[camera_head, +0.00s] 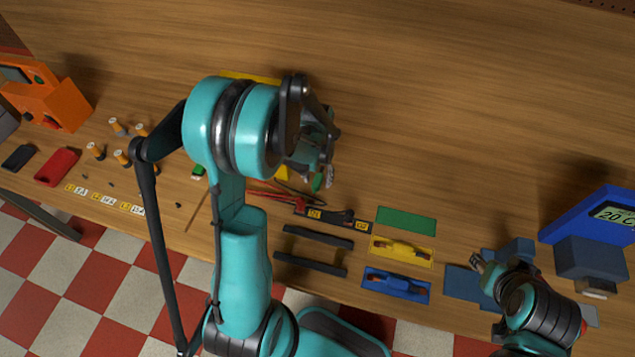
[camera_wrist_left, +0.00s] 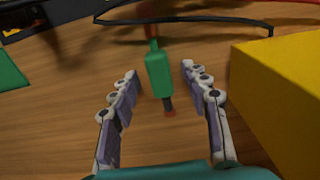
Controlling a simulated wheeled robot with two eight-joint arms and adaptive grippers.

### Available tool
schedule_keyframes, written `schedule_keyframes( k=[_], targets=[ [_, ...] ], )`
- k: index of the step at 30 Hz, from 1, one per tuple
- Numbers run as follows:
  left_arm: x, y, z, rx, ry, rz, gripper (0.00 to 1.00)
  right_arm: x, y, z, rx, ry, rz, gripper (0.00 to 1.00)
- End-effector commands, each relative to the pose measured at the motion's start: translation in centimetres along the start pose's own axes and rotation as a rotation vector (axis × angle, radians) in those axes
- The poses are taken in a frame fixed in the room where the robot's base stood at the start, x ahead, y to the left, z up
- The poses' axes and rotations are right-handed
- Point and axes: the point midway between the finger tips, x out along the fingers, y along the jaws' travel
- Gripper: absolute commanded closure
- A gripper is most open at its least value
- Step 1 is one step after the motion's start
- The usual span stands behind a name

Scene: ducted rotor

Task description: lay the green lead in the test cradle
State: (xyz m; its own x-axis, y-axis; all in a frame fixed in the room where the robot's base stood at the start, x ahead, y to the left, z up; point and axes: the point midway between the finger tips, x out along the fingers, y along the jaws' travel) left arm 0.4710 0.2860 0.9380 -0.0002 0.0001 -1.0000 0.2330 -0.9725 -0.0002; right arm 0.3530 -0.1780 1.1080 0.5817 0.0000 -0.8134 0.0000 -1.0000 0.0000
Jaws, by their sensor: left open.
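The green lead's plug (camera_wrist_left: 159,72) stands out between my left fingers in the left wrist view, with a dark tip toward me. A bit of green (camera_head: 317,183) also shows by my left gripper (camera_head: 322,178) in the head view. My left gripper (camera_wrist_left: 160,85) is open, a finger on each side of the plug with gaps. Much of the lead is hidden by my arm. Which part is the test cradle is unclear; two dark parallel bars (camera_head: 318,238) lie right of my left forearm. My right gripper (camera_head: 478,263) is at the lower right, its jaw state unclear.
A bare green pad (camera_head: 405,220), a yellow pad (camera_head: 423,260) and a blue pad (camera_head: 412,296) lie right of the bars; the last two hold small items. A yellow block (camera_wrist_left: 280,85) stands close right of my left fingers. The far table is clear.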

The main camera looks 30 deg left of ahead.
Motion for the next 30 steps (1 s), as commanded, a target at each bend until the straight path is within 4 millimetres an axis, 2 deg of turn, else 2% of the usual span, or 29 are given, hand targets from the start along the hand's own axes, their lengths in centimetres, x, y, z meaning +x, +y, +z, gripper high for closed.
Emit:
schedule_keyframes(
  k=[1,6,7,20,23,28,30],
  targets=[
    [0.0,0.0,0.0,0.000,0.000,0.000,0.53,0.0,0.0,0.0,0.000,0.000,0.000,0.60],
    [0.0,0.0,0.0,0.000,0.000,0.000,0.98,0.0,0.0,0.0,0.000,0.000,0.000,0.60],
    [0.0,0.0,0.0,0.000,0.000,0.000,1.00,0.0,0.0,0.0,0.000,0.000,0.000,0.60],
    [-0.6,0.0,0.0,0.000,0.000,0.000,1.00,-0.2,0.0,-0.1,0.000,0.000,0.000,0.60],
    [-1.6,0.0,0.0,0.000,0.000,0.000,1.00,-0.5,0.0,-0.3,0.000,0.000,0.000,0.60],
    [-4.8,0.0,0.0,0.000,0.000,0.000,1.00,-1.3,0.0,-0.9,0.000,0.000,0.000,0.60],
    [-5.4,1.9,0.4,0.006,0.000,0.000,1.00,-1.4,0.0,-1.0,0.000,0.000,0.000,0.60]
  ],
)
